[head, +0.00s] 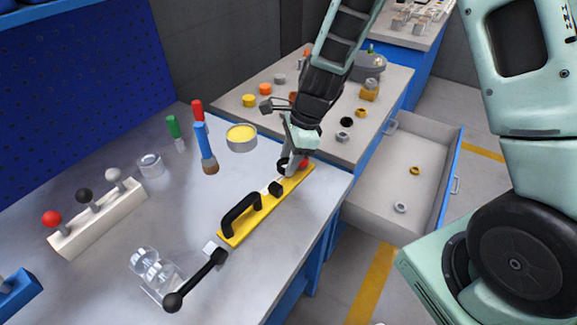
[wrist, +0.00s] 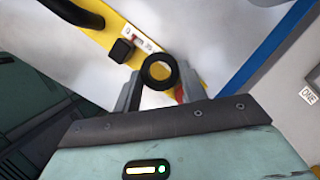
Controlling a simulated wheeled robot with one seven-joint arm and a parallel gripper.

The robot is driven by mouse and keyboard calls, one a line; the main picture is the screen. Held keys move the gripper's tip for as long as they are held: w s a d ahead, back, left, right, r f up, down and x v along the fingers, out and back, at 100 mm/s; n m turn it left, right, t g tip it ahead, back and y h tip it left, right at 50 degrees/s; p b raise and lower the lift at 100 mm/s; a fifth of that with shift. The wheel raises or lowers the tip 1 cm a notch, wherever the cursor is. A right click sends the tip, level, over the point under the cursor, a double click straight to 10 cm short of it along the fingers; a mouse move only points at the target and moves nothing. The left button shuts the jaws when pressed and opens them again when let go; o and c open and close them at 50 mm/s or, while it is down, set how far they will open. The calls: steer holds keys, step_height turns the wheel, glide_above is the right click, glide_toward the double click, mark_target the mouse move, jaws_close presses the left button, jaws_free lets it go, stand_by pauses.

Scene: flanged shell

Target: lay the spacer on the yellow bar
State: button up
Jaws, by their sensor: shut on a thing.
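The spacer looks to be a black ring (wrist: 158,71), gripped between the two fingers of my gripper (wrist: 157,82). In the head view the ring (head: 282,166) shows at the fingertips of my gripper (head: 290,165). The yellow bar (head: 238,234) lies on the grey bench top, with a black handle, a black knob and a small red part at its far end. My gripper is over the far part of the bar. The bar (wrist: 88,22) also crosses the wrist view behind the ring. I cannot tell whether the ring touches the bar.
A black lever (head: 197,279) extends from the bar's near end. A yellow-filled tin (head: 241,137), a brush (head: 206,150), and a block with several knobs (head: 98,218) stand to the left. An open drawer (head: 385,203) is at right.

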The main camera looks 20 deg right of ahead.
steer(key=shift+f, duration=1.4)
steer(key=shift+f, duration=0.15)
steer(key=o, duration=1)
steer(key=w+v, duration=0.1)
steer(key=v, duration=1.1)
steer(key=s+a+r+n+h, duration=0.1)
steer(key=s+a+r+n, duration=0.1)
steer(key=s+n, duration=0.6)
steer(key=s+a+r+n+h, duration=0.1)
steer(key=s+a+r+n, duration=0.1)
steer(key=s+a+n, duration=0.3)
steer(key=s+a+r+n, duration=0.2)
steer(key=s+a+n, duration=0.1)
steer(key=s+n, duration=0.8)
steer(key=shift+s+a+r+n+g+h+p, duration=0.1)
steer(key=shift+n+h+p, duration=0.05)
steer(key=shift+n, duration=0.5)
steer(key=shift+s+a+r+n+g+h+p, duration=0.1)
steer(key=shift+n, duration=0.6)
steer(key=shift+a+r+n+g+h+p, duration=0.1)
steer(key=shift+n+h+p, duration=0.05)
steer(key=shift+n, duration=0.5)
